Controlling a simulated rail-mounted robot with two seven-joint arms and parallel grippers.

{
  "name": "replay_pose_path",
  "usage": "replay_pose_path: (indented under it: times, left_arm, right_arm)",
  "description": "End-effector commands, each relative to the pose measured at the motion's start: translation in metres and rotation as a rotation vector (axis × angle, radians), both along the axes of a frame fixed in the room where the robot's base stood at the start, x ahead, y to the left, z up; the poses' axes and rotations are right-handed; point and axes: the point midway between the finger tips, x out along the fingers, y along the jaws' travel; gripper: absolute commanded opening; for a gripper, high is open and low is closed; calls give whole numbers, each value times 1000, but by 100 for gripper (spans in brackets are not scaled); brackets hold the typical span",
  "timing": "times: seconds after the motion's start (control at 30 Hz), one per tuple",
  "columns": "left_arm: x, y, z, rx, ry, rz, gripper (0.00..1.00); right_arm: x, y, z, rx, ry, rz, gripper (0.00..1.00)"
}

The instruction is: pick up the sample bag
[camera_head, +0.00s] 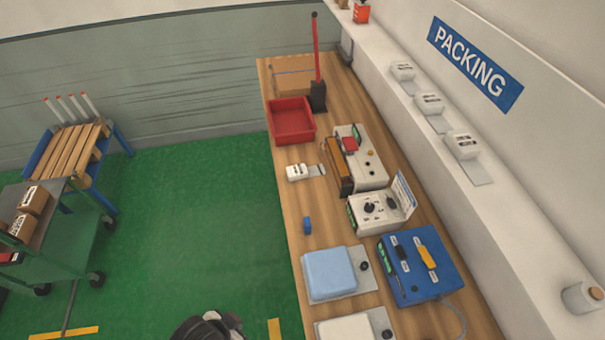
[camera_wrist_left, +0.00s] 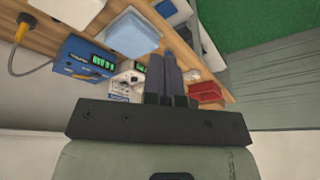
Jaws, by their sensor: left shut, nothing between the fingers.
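I cannot make out a sample bag for certain. A soft-edged light blue block (camera_head: 330,273) lies on a grey-white scale-like device at the near left of the wooden bench (camera_head: 288,211). It also shows in the left wrist view (camera_wrist_left: 128,36). My left gripper (camera_wrist_left: 165,60) has its two dark fingers together, with nothing seen between them. In the left wrist view the fingers cover part of the bench. A dark part of my arm shows at the bottom edge of the head view. My right gripper is not in view.
The bench holds a red bin (camera_head: 291,121), a blue device (camera_head: 420,264), a white device (camera_head: 380,211), a small blue item (camera_head: 307,225) and a white dispenser (camera_head: 297,172). A wall shelf runs along the right. A cart (camera_head: 60,245) stands left; green floor between is clear.

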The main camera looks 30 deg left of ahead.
Motion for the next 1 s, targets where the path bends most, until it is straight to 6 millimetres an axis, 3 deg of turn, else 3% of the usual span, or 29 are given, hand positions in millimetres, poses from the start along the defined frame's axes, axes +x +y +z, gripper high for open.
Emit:
replay_pose_path:
  times: [0.33, 1.0]
  left_arm:
    - [0, 0, 0, 0, 0, 0, 0]
    - [0, 0, 0, 0, 0, 0, 64]
  right_arm:
    - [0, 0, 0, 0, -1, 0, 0]
    - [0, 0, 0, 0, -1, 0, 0]
